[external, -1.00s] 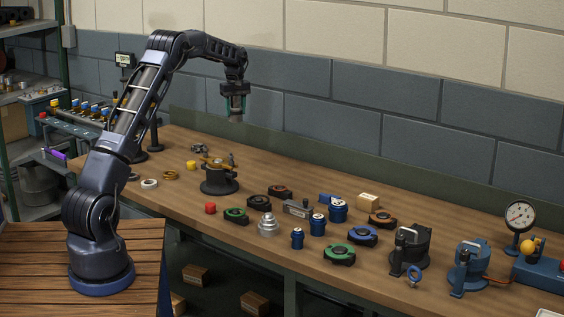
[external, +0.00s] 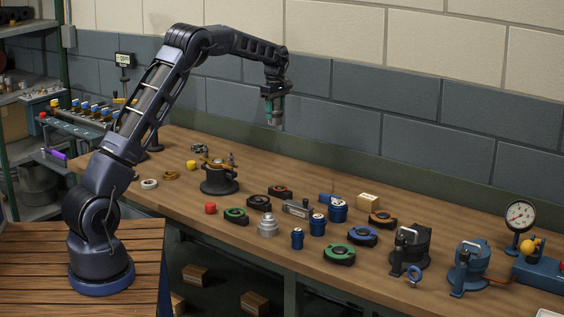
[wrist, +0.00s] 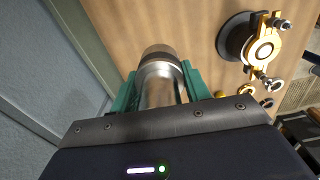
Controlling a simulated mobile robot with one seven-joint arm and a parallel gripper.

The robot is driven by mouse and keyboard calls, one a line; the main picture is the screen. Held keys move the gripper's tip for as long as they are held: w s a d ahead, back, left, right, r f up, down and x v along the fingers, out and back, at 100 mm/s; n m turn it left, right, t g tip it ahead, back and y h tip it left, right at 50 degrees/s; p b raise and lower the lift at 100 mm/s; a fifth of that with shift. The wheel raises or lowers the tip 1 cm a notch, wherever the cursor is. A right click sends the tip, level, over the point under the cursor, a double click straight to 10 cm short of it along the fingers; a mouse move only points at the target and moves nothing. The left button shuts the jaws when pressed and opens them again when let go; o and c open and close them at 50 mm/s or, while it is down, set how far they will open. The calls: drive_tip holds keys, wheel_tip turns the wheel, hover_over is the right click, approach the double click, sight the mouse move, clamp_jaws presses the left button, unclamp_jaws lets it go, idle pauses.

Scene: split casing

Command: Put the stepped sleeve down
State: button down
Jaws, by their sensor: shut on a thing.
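The stepped sleeve (wrist: 160,80) is a shiny metal cylinder with a darker end, seen in the wrist view between the green fingers. In the external view the sleeve (external: 275,119) hangs below my gripper, small and grey. My gripper (external: 274,106) is shut on the sleeve, its green fingers on either side of it. It is high above the back of the workbench (external: 330,185), near the grey wall, and the sleeve touches nothing below. The fingers' exact contact with the sleeve is partly hidden by the gripper body in the wrist view.
A dark fixture with brass clamps (external: 219,180) stands left on the bench. Several parts crowd the middle, including a silver stepped part (external: 267,226), blue cylinders (external: 338,211) and a green-ringed part (external: 339,255). A dial gauge (external: 519,215) stands far right. The bench's back strip is largely clear.

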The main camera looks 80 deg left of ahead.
drive_tip(key=shift+w+d+r, duration=0.15)
drive_tip(key=shift+w+d, duration=0.55)
drive_tip(key=shift+d, duration=0.15)
drive_tip(key=shift+w+d+n, duration=0.1)
drive_tip(key=shift+d+n, duration=0.05)
drive_tip(key=shift+n, duration=0.15)
wheel_tip(320, 180, down, 20)
drive_tip(key=c, duration=0.7)
unclamp_jaws()
drive_tip(key=shift+f, duration=0.25)
drive_tip(key=shift+r, duration=0.1)
wheel_tip(320, 180, up, 12)
